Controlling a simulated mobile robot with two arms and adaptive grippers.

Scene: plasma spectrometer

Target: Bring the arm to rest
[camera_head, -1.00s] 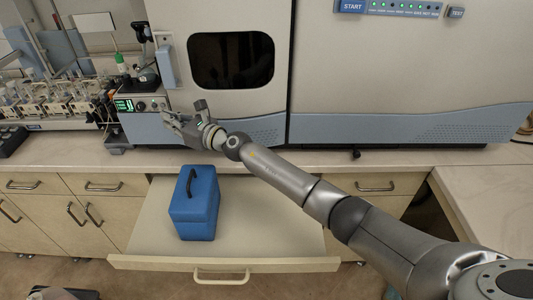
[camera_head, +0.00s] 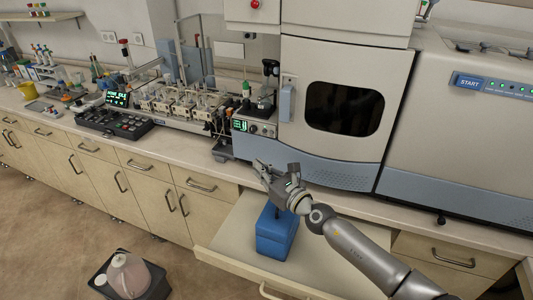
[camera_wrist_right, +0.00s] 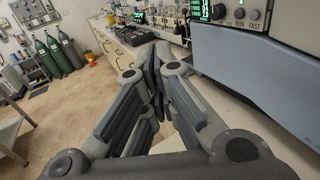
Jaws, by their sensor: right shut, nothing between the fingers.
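My right arm reaches in from the lower right in the head view. Its gripper (camera_head: 262,168) hangs in front of the spectrometer (camera_head: 345,100), above the blue box (camera_head: 277,236) that stands on the pulled-out drawer shelf (camera_head: 238,240). My left gripper is in neither view.
The counter (camera_head: 195,157) runs along the back, with a row of glassware and pumps (camera_head: 175,103) on it. A black tray with a jug (camera_head: 128,275) stands on the floor at the lower left. Gas cylinders (camera_wrist_right: 50,55) stand at a far wall. Open floor lies left.

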